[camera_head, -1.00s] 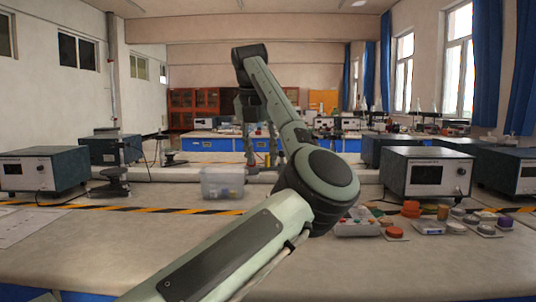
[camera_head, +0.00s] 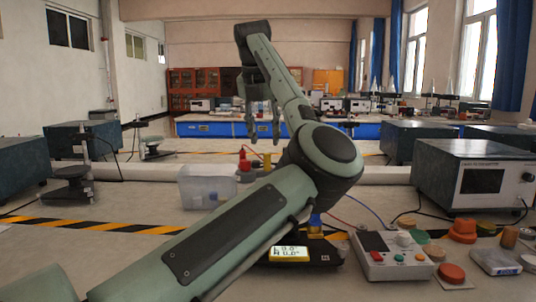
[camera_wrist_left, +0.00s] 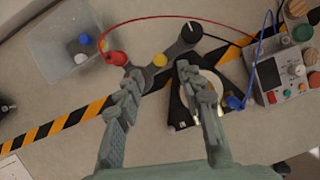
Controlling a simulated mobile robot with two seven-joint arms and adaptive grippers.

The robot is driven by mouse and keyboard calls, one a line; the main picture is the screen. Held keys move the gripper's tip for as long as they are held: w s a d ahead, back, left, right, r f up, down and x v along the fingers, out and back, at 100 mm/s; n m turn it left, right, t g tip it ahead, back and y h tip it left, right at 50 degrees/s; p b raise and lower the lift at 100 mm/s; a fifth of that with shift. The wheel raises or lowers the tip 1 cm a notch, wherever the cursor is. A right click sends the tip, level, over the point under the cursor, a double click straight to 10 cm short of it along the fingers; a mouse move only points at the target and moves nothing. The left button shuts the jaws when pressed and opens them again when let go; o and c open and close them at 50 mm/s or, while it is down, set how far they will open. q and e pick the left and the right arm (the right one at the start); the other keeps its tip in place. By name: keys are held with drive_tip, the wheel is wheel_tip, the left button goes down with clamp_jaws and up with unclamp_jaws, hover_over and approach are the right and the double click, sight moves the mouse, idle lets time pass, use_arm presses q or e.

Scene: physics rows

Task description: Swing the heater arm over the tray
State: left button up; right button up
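A dark grey link, which looks like the heater arm (camera_wrist_left: 176,49), runs between a red plug (camera_wrist_left: 117,58) and a black round cap (camera_wrist_left: 192,32) in the left wrist view. A yellow knob (camera_wrist_left: 160,60) sits along it. Below it is a black instrument with a pale round ring, possibly the tray (camera_wrist_left: 219,84), partly hidden by a finger. In the head view its lit display (camera_head: 289,253) shows below my arm, which hides most of the instrument. My left gripper (camera_head: 264,138) is open and empty; its fingertips (camera_wrist_left: 158,74) appear either side of the yellow knob. Contact cannot be told. My right gripper is not in view.
A clear plastic bin (camera_head: 205,187) stands left of the instrument. A control box (camera_head: 393,255) with buttons and several coloured pucks (camera_head: 452,273) lie to its right. Red and blue cables (camera_wrist_left: 254,60) run close by. Striped tape (camera_head: 60,225) crosses the bench; the front left is clear.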

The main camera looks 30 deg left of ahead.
sight(267, 157)
use_arm(q)
drive_tip(key=x, duration=0.6)
drive_tip(key=shift+w+f+p, duration=0.1)
drive_tip(key=shift+f+p, duration=0.15)
drive_tip(key=shift+p, duration=0.1)
drive_tip(key=shift+w+a+f, duration=0.1)
drive_tip(key=shift+w+f, duration=0.1)
drive_tip(key=shift+f, duration=0.3)
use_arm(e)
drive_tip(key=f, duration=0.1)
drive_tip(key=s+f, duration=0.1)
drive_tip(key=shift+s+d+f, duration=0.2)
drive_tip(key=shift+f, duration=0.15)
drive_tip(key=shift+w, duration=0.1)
use_arm(q)
drive_tip(key=shift+c, duration=1.2)
clamp_jaws()
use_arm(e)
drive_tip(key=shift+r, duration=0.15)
